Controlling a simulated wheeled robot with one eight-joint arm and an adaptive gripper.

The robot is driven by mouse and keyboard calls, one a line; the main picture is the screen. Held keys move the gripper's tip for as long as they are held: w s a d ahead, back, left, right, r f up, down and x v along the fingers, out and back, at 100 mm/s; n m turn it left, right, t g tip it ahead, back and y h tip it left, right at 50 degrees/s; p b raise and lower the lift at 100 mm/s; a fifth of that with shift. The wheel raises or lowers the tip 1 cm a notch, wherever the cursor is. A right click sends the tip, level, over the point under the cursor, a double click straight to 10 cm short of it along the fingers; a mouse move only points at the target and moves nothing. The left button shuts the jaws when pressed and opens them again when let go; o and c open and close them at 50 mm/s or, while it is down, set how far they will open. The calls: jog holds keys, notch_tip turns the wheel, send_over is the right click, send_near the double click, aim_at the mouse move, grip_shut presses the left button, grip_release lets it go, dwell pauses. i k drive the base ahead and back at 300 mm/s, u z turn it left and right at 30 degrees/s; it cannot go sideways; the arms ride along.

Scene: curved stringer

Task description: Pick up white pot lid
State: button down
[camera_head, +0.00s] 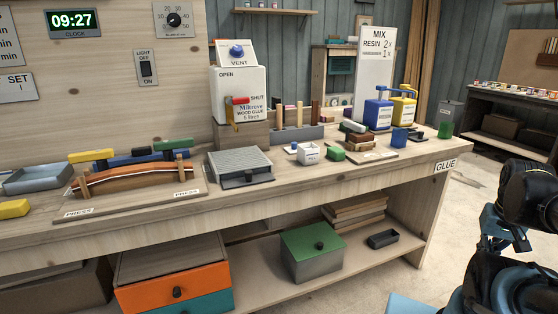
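A small white pot (308,156) stands on the workbench, right of centre, in the head view. The lid appears to sit on the pot, but the detail is too small to be sure. My arm shows at the right edge, well to the right of the pot and apart from it. My gripper's fingers are not seen.
A grey lidded box (240,165) is to the left. A white glue dispenser (238,95) and blue and yellow bottles (378,113) stand behind. Bare bench lies in front.

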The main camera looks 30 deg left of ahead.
aim_at(292, 149)
jog(key=k, duration=0.8)
jog(key=u, duration=1.25)
jog(key=i, duration=1.05)
jog(key=z, duration=0.95)
